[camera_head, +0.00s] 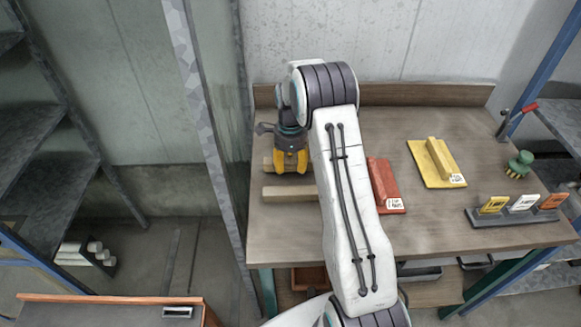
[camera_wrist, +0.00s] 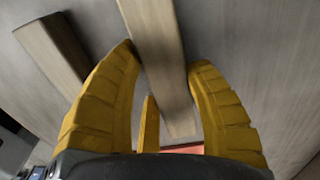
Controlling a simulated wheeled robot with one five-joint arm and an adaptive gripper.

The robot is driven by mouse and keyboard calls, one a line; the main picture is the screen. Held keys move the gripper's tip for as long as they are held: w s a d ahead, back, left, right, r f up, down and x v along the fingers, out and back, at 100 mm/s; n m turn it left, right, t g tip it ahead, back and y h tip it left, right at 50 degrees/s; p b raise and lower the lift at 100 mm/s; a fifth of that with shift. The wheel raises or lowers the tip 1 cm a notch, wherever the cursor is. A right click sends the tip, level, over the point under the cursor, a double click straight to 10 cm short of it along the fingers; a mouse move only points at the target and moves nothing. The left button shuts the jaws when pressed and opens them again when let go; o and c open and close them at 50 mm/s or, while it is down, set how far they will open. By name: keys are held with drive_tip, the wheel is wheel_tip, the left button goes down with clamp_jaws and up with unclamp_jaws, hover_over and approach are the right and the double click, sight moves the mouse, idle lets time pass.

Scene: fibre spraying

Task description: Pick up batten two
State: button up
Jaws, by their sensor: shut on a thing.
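My gripper (camera_head: 291,171) has yellow fingers pointing down at the left part of the workbench. It is shut on a pale wooden batten (camera_head: 267,163), which mostly hides behind the fingers in the head view. In the wrist view the held batten (camera_wrist: 156,40) runs between the two yellow fingers (camera_wrist: 164,58). A second wooden batten (camera_head: 288,193) lies on the bench nearer the front edge, partly hidden by my arm. It shows at the left in the wrist view (camera_wrist: 50,48). No number is readable on either batten, and I cannot tell whether the held one is clear of the bench.
A red float (camera_head: 383,184) and a yellow float (camera_head: 433,166) lie right of my arm on the workbench (camera_head: 450,220). A green knob-like object (camera_head: 519,164) and a rack of coloured tags (camera_head: 515,216) stand at the right. A metal post rises beside the bench's left edge.

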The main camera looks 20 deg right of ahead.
wheel_tip(320, 180, up, 3)
drive_tip(key=shift+f+b, duration=0.15)
drive_tip(key=shift+b, duration=0.15)
drive_tip(key=s+r, duration=0.2)
drive_tip(key=s, duration=0.1)
drive_tip(key=s+d+r+b, duration=0.1)
drive_tip(key=s+r, duration=0.1)
drive_tip(key=s, duration=0.1)
drive_tip(key=s+d+r+b, duration=0.1)
drive_tip(key=s, duration=0.2)
drive_tip(key=shift+s+d+r, duration=0.15)
drive_tip(key=shift+s+r, duration=0.2)
drive_tip(key=shift+r, duration=0.05)
drive_tip(key=shift+s+d+r+b, duration=0.15)
drive_tip(key=shift+s+r+b, duration=0.3)
drive_tip(key=shift+s, duration=0.5)
